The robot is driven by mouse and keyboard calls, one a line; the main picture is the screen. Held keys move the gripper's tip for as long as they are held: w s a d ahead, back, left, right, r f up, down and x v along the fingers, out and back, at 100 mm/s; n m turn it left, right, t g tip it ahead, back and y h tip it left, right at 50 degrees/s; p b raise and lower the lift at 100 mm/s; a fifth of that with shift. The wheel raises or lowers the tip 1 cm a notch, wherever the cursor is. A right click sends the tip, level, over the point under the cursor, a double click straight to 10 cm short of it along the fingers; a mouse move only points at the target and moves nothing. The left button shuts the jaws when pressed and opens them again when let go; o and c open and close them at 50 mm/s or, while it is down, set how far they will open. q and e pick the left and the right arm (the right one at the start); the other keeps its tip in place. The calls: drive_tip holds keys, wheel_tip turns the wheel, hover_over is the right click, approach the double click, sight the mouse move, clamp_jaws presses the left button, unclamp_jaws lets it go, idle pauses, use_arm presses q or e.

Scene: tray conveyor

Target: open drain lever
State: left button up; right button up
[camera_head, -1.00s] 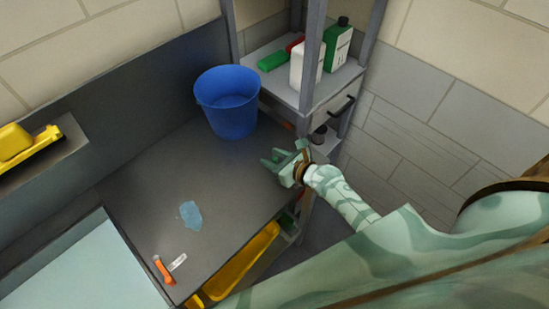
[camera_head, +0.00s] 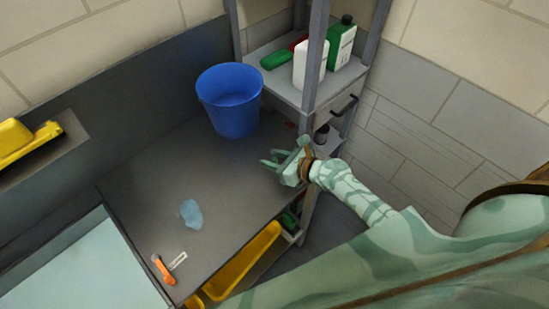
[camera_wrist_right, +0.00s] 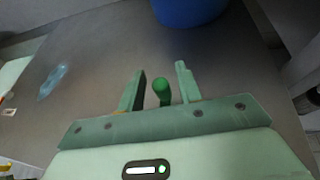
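My right gripper (camera_head: 272,160) is over the right edge of the dark grey counter, in front of the blue bucket. In the right wrist view its two fingers (camera_wrist_right: 160,82) are apart. A green rounded rod or knob (camera_wrist_right: 161,91) shows between them, with a gap on both sides; I cannot tell what it belongs to. An orange lever-like piece (camera_head: 163,269) lies at the counter's front edge beside a small white label (camera_head: 177,261), well away from the gripper. I cannot tell for sure which is the drain lever. My left gripper is not in view.
The blue bucket (camera_head: 231,101) stands at the counter's back. A light-blue puddle-like patch (camera_head: 190,213) is on the counter (camera_head: 145,180). A grey shelf at the right holds white (camera_head: 309,63) and green (camera_head: 341,44) bottles. A yellow tray (camera_head: 243,262) is below the counter edge.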

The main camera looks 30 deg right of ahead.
drive_tip(key=p+v, duration=0.1)
drive_tip(key=v, duration=1.5)
drive_tip(key=shift+s+r, duration=0.15)
